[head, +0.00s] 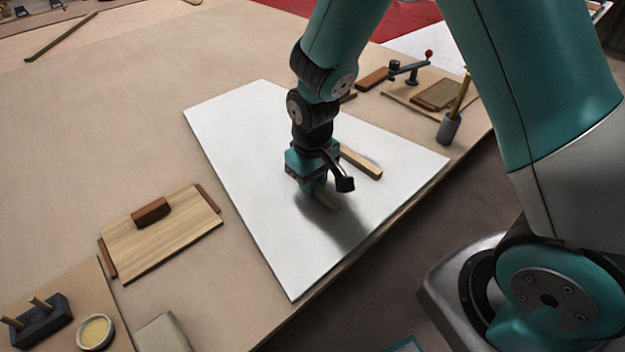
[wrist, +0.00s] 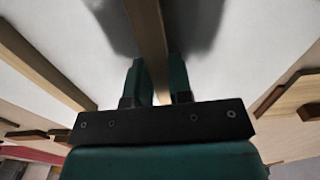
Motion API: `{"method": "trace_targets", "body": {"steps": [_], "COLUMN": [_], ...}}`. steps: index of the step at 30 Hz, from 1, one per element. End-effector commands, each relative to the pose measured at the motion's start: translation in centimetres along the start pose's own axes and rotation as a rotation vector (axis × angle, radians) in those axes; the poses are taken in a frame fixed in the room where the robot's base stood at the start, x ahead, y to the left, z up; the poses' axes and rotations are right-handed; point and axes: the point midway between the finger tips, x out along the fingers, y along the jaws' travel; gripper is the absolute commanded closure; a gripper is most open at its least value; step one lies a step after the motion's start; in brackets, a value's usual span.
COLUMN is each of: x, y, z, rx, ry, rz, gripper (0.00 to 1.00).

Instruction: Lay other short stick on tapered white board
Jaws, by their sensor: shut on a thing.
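My gripper (head: 313,188) is low over the middle of the board, shut on a short wooden stick (head: 327,200). In the wrist view the held stick (wrist: 148,35) runs out between the two fingers (wrist: 161,80). I cannot tell whether it touches the board. The other short stick (head: 361,162) lies on the board to the right of my gripper, partly hidden behind it. It also shows in the wrist view (wrist: 45,65), at the left.
A wooden panel (head: 165,240) with a brown block (head: 151,211) lies left of the board. A grey holder (head: 449,128) and a small board (head: 438,94) stand beyond its right end. A black pegged block (head: 38,322) and a round dish (head: 96,332) are at lower left.

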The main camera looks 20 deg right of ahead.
Motion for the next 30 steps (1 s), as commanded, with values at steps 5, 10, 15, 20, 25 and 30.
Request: {"method": "trace_targets", "body": {"steps": [5,10,15,20,25,30], "x": [0.0,0.2,0.2,0.0,-2.0,-5.8], "y": [0.0,0.0,0.0,0.0,0.0,0.0], "z": [0.0,0.0,0.0,0.0,-0.1,-0.1], "rx": [0.0,0.0,0.0,0.0,0.0,0.0], "ry": [0.0,0.001,0.001,0.001,0.005,0.007], "rz": [0.0,0.0,0.0,0.0,0.0,0.0], "gripper": [1.0,0.62,0.54,0.54,0.54,0.54]}}
